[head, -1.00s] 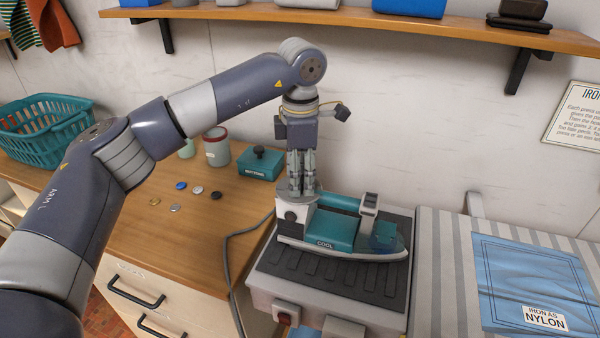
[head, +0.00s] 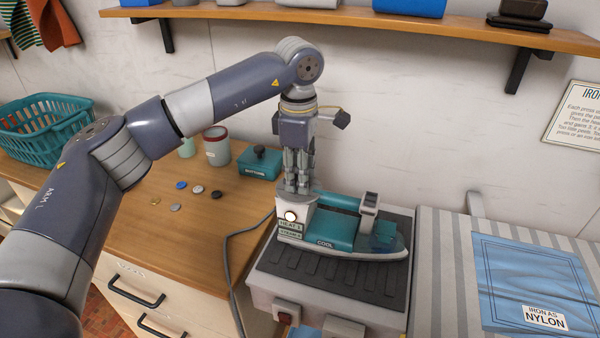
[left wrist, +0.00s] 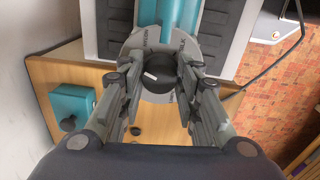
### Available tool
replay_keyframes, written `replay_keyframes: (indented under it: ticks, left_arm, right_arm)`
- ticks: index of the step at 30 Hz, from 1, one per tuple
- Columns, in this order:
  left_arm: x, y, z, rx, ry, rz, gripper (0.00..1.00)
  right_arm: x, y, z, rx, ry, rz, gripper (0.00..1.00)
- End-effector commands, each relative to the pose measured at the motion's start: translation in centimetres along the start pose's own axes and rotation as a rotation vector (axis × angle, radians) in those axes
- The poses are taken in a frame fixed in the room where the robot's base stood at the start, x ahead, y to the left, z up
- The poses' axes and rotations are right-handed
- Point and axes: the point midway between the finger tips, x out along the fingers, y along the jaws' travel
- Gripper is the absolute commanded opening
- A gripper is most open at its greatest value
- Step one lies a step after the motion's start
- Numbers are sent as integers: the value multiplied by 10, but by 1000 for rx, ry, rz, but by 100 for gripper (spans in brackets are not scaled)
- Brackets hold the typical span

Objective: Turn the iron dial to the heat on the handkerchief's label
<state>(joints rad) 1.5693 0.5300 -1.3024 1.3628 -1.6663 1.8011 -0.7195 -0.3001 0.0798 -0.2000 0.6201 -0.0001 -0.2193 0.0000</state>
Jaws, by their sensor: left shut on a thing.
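The teal and grey iron (head: 340,236) sits on its dark ribbed rest, with "COOL" on its side. A lamp (head: 291,216) on its heel is lit, above a small panel (head: 290,229) reading "HEAT 1"; the panel's lower line is too small to read surely. The black dial (left wrist: 161,64) with a white mark is on top of the heel. My left gripper (head: 297,187) points straight down there, shut on the dial, its fingers (left wrist: 168,78) on both sides. The blue handkerchief (head: 535,275) lies flat at right; its label (head: 545,318) reads "IRON AS NYLON". My right gripper is out of view.
A striped ironing board (head: 450,280) carries the handkerchief. A teal button box (head: 260,163), a lidded jar (head: 217,146) and several loose buttons lie on the wooden counter (head: 140,205). A grey cord (head: 229,260) runs left of the iron. A shelf (head: 350,17) hangs above.

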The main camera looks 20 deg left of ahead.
Motion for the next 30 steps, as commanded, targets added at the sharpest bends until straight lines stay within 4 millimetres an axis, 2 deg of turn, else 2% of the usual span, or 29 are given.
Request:
replay_keyframes:
  ticks: [15, 21, 30]
  left_arm:
    - [-1, 0, -1, 453, -23, 3, 7]
    - [-1, 0, -1, 570, -29, 3, 7]
    - [-1, 0, -1, 656, -33, 3, 7]
  right_arm:
    - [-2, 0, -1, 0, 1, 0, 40]
    - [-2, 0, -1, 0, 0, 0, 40]
    - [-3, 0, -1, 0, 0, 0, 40]
